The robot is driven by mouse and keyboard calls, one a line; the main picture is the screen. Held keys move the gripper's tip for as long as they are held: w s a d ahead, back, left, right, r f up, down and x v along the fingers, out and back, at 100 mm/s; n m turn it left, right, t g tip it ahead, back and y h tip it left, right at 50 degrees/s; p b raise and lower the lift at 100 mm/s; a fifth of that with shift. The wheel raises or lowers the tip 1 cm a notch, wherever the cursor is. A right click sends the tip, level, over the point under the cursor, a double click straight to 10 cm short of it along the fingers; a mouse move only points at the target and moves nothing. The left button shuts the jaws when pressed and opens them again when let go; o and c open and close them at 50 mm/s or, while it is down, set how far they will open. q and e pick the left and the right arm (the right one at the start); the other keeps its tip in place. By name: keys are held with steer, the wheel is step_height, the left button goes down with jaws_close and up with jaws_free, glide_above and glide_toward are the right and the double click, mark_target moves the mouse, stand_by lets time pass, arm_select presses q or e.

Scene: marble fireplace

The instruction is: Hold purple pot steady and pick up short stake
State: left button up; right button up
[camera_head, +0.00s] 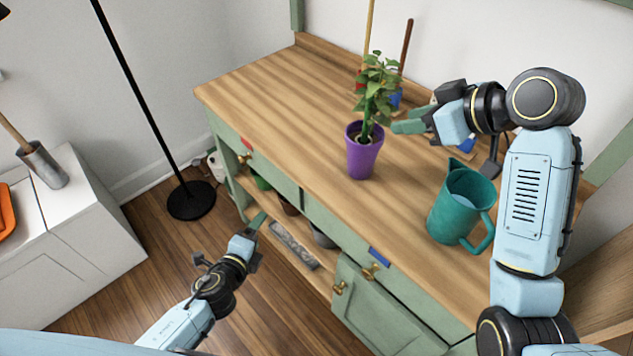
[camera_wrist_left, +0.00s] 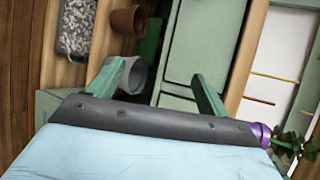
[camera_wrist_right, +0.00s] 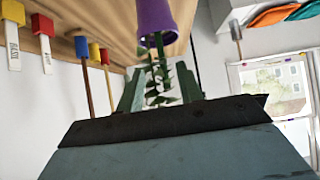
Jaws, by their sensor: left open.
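The purple pot (camera_head: 363,157) stands upright on the wooden countertop with a leafy green plant (camera_head: 376,88) in it. A thin tan stake (camera_head: 369,35) and a shorter brown stake (camera_head: 406,45) stand behind the plant near the wall. My right gripper (camera_head: 406,119) is open just right of the plant, above the pot's rim. In the right wrist view, leaves (camera_wrist_right: 158,80) show between its fingers, and the pot (camera_wrist_right: 155,18) is at the top. My left gripper (camera_head: 257,226) is open and empty in front of the cabinet, below the countertop. The pot partly shows in the left wrist view (camera_wrist_left: 262,132).
A teal watering can (camera_head: 459,205) stands on the countertop, right of the pot. The countertop left of the pot is clear. Open shelves hold small pots (camera_head: 289,205) and a grey tray (camera_head: 293,246). A black lamp stand (camera_head: 190,200) is at the left.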

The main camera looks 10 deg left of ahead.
arm_select(q)
steer(key=w+d+r+m+h, duration=0.1)
steer(key=d+r+m, duration=0.1)
steer(key=r+m, duration=0.1)
steer(key=w+d+r+m+t+h, duration=0.1)
steer(key=d+r+m+h, duration=0.1)
steer(key=d+r+m, duration=0.1)
steer(key=w+d+r+m+t+h, duration=0.1)
steer(key=d+r+m, duration=0.1)
steer(key=r+m, duration=0.2)
steer(key=shift+w+d+r+m+h, duration=0.3)
steer(key=shift+d+r+h, duration=0.1)
steer(key=shift+r, duration=0.25)
steer(key=m+g+h, duration=0.1)
steer(key=m+h, duration=0.4)
steer(key=m, duration=0.6)
glide_toward(362, 150)
step_height(362, 150, down, 3)
steer(key=a, duration=0.1)
steer(key=x, duration=0.9)
steer(key=a+x, duration=0.1)
steer(key=x, duration=0.3)
steer(key=shift+w+d+f, duration=0.25)
steer(key=shift+w+f, duration=0.05)
steer(key=shift+w, duration=0.3)
steer(key=shift+c, duration=0.2)
